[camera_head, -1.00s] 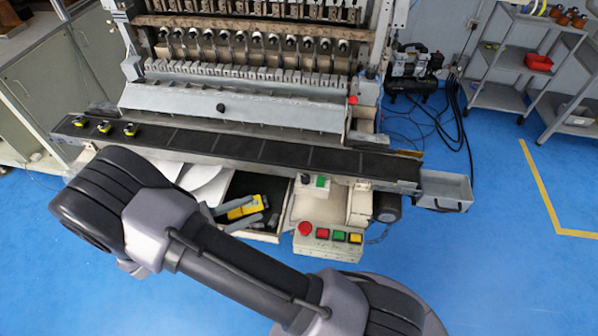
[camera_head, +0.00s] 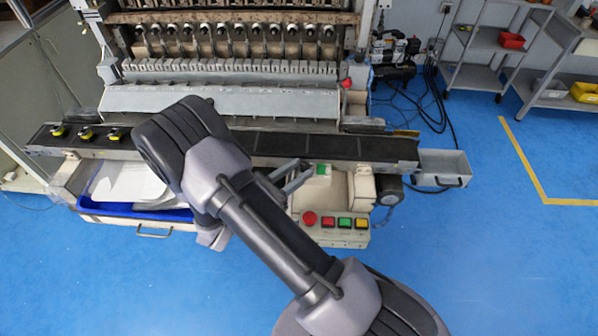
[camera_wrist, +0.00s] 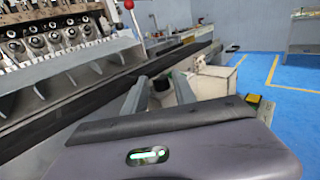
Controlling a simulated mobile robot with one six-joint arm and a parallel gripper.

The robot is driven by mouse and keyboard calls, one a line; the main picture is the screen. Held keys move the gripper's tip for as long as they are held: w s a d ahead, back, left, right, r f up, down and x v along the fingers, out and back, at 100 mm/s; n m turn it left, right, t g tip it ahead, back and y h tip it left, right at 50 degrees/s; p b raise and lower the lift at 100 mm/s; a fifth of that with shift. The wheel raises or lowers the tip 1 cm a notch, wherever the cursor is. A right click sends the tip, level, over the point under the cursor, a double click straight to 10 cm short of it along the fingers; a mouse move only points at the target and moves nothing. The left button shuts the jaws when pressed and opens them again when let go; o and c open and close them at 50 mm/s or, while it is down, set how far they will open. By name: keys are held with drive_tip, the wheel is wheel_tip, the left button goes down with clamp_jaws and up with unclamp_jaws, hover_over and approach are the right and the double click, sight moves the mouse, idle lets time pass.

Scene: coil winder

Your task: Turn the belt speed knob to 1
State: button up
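The belt speed knob, a small dark round knob (camera_wrist: 162,90), shows between my two fingers in the wrist view. In the head view the fingers and arm hide it. It belongs to the small control box (camera_head: 336,190) at the belt's front, left of a green switch (camera_head: 323,170). My gripper (camera_head: 304,168) is over this box; it also shows in the wrist view (camera_wrist: 160,78). Its grey fingers are apart, one on each side of the knob. I cannot tell whether they touch it. The knob's scale and pointer cannot be read.
A panel with a red stop button (camera_head: 309,218) and several coloured buttons lies just below the box. The dark conveyor belt (camera_head: 290,144) runs behind it. A blue tray (camera_head: 150,212) with white sheets is at left, a metal bin (camera_head: 443,167) at right.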

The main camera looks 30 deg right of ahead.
drive_tip(key=shift+d, duration=0.35)
drive_tip(key=shift+w, duration=0.1)
clamp_jaws()
drive_tip(key=shift+s+r+n+t+p, duration=0.25)
drive_tip(key=shift+n+t+p, duration=0.3)
drive_tip(key=shift+t, duration=0.15)
drive_tip(key=shift+s+d+n+t+y+p, duration=0.1)
drive_tip(key=shift+n+t+y+p, duration=0.5)
drive_tip(key=shift+t, duration=0.3)
drive_tip(key=shift+s+f+n+t+y, duration=0.15)
drive_tip(key=shift+n+t+y, duration=0.2)
drive_tip(key=shift+n+t, duration=0.3)
drive_tip(key=shift+w+f+n+t+y, duration=0.1)
drive_tip(key=shift+n+t+y, duration=0.3)
drive_tip(key=shift+t, duration=0.45)
